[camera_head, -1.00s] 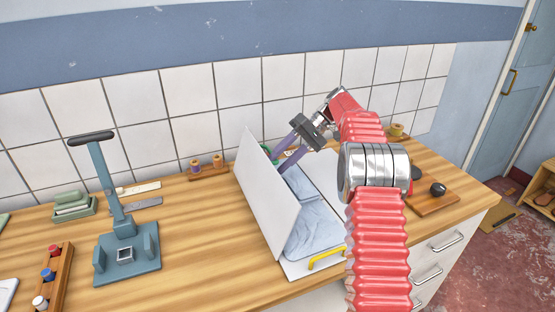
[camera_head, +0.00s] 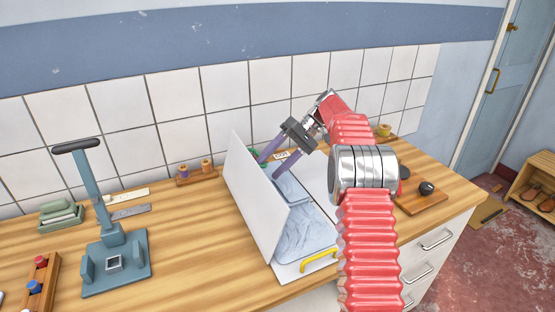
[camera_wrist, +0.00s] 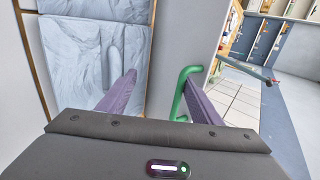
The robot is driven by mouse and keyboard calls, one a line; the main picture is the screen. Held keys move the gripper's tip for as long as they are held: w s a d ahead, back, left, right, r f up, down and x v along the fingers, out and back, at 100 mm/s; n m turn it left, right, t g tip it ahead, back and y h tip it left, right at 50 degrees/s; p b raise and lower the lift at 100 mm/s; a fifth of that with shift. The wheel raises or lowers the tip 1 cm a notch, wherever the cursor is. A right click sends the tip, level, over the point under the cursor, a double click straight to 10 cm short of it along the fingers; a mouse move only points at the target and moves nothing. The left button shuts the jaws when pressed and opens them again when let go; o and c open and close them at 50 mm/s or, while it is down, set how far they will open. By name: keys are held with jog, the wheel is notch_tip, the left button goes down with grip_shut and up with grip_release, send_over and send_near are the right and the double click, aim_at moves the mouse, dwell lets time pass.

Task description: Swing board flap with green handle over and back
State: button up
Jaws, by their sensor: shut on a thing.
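In the wrist view the green handle (camera_wrist: 178,95) lies against my right purple finger. My gripper (camera_head: 268,167) reaches down from the right at the flap's far end. In the wrist view its fingers (camera_wrist: 158,80) look apart, with the handle between them, and it is shut on the handle. The exact contact is partly hidden.
Grey-blue marbled padding (camera_head: 304,234) lies beside the flap, with a yellow handle (camera_head: 319,260) at its near edge. A blue-grey press stand (camera_head: 115,262), a spool rack (camera_head: 196,174) and a green tray (camera_head: 60,216) stand to the left. A tiled wall is behind.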

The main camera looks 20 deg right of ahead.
jog(key=shift+d+f+v, duration=0.1)
jog(key=shift+f+v, duration=0.05)
jog(key=shift+v, duration=0.8)
jog(key=shift+d+f+v, duration=0.15)
jog(key=shift+v, duration=0.8)
jog(key=c, duration=0.3)
jog(key=v, duration=0.3)
jog(key=shift+w+r, duration=0.1)
jog(key=shift+r, duration=0.35)
